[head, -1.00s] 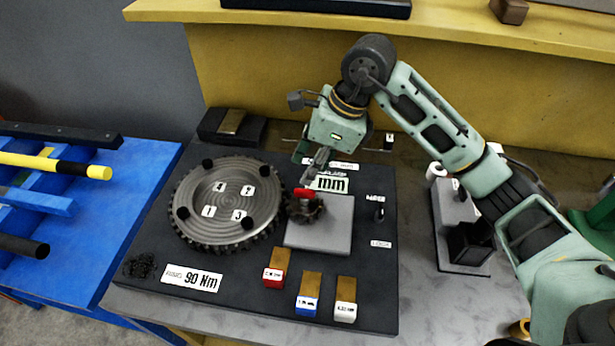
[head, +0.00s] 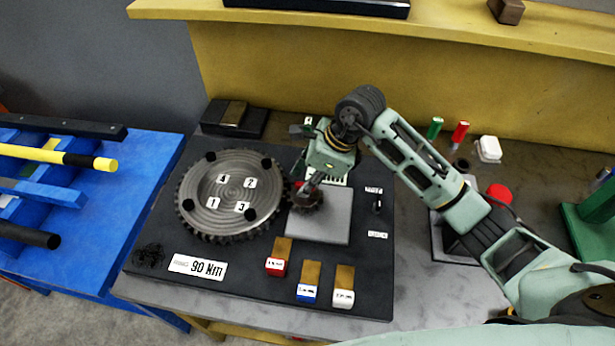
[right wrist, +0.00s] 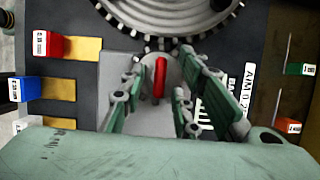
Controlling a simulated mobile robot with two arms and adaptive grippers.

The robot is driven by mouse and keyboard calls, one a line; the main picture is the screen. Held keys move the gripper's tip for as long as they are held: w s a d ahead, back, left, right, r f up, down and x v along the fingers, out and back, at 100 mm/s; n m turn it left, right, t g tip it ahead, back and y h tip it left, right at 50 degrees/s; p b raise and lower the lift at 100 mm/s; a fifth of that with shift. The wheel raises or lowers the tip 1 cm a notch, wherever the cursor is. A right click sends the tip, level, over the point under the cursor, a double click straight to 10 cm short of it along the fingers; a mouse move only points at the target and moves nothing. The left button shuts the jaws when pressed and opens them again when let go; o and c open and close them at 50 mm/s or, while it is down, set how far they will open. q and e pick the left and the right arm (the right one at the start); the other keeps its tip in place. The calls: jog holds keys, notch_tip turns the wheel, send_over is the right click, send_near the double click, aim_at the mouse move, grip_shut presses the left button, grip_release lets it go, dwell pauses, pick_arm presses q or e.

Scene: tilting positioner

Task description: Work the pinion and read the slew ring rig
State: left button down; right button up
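The slew ring (head: 218,206), a large grey toothed disc with tags 1 to 4 and several black bolts, lies on the dark base plate. The small dark pinion (head: 309,204) sits at its right edge, by a grey block (head: 325,226). My right gripper (head: 308,186) is over the pinion, pointing down and partly hiding it. In the right wrist view my right gripper (right wrist: 163,85) has its fingers apart, on either side of the pinion's red bar (right wrist: 160,72). No grip shows. My left gripper is not in view.
Red (head: 275,266), blue (head: 307,292) and white (head: 344,298) tagged blocks stand along the plate's front. A "90 Nm" label (head: 198,266) lies front left. A blue table (head: 95,245) with bars is at left. Green (head: 435,127) and red (head: 460,132) cylinders stand behind my right arm.

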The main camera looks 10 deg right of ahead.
grip_shut()
dwell(0.4)
jog(key=shift+f+m+b, duration=0.15)
jog(key=shift+m+b, duration=0.4)
jog(key=shift+m, duration=0.15)
jog(key=shift+s+a+m+t+h+b, duration=0.1)
jog(key=shift+m+t+h+b, duration=0.3)
jog(key=shift+m+t+b, duration=0.75)
jog(key=shift+m+g+p, duration=0.35)
jog(key=shift+p, duration=0.1)
grip_release()
